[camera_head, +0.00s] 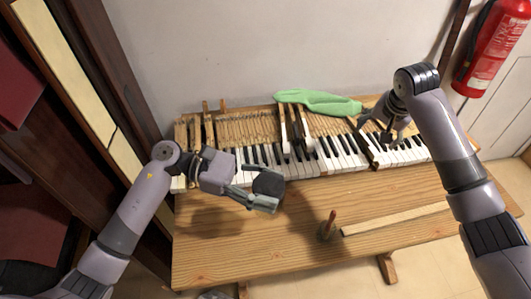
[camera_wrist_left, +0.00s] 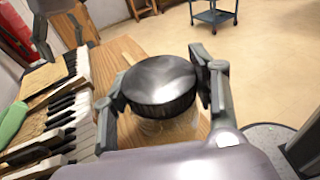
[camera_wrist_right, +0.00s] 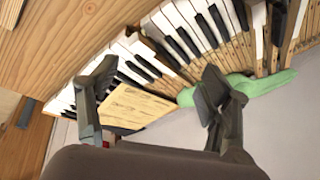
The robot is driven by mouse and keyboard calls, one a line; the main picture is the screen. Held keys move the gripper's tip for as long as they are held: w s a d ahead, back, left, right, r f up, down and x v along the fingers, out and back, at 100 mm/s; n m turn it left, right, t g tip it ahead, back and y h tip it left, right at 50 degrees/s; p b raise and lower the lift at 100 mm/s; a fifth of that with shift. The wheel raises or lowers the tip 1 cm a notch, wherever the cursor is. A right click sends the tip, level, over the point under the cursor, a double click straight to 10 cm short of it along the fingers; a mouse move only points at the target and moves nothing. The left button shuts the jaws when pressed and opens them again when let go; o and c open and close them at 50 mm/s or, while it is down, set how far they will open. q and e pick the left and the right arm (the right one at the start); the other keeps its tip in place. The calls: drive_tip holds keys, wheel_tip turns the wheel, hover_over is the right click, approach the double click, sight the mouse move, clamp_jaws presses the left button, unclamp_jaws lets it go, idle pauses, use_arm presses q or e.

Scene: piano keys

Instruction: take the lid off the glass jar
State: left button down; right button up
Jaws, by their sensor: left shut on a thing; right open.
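A round dark lid (camera_head: 268,184) sits between the fingers of my left gripper (camera_head: 264,194), over the near edge of the keyboard. In the left wrist view the lid (camera_wrist_left: 160,80) is dark, with a finger of my left gripper (camera_wrist_left: 163,98) on each side. Clear glass of the jar (camera_wrist_left: 165,128) shows just under it. I cannot tell whether lid and jar touch. In the head view the jar is hidden beneath the lid. My right gripper (camera_head: 377,132) is open and empty above the right-hand keys. Its spread fingers also show in the right wrist view (camera_wrist_right: 148,92).
An opened piano keyboard (camera_head: 330,155) lies along the back of the wooden table (camera_head: 290,262). A green cloth-like thing (camera_head: 318,101) lies behind the keys. A small upright tool with a red top (camera_head: 328,227) and a long wooden strip (camera_head: 395,218) are in front.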

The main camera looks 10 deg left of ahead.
drive_tip(key=s+a+r+n+y, duration=0.1)
drive_tip(key=s+a+r, duration=0.15)
drive_tip(key=a, duration=0.35)
drive_tip(key=s+a+r+n+y, duration=0.1)
drive_tip(key=a+r, duration=0.2)
drive_tip(key=a, duration=0.3)
wheel_tip(320, 180, up, 6)
drive_tip(key=r+n+g+h, duration=0.1)
drive_tip(key=n+g+h, duration=0.1)
drive_tip(key=n+g, duration=0.15)
hover_over(265, 185)
drive_tip(key=shift+w+f, duration=0.2)
drive_tip(key=shift+f, duration=0.05)
drive_tip(key=shift+s+f, duration=0.1)
drive_tip(key=shift+s, duration=0.3)
drive_tip(key=shift+f, duration=0.3)
drive_tip(key=f, duration=0.7)
drive_tip(key=shift+w+d+f, duration=0.1)
drive_tip(key=shift+w, duration=0.15)
drive_tip(key=shift+c, duration=0.3)
drive_tip(key=shift+n, duration=0.25)
drive_tip(key=c, duration=1.1)
drive_tip(key=o, duration=1.2)
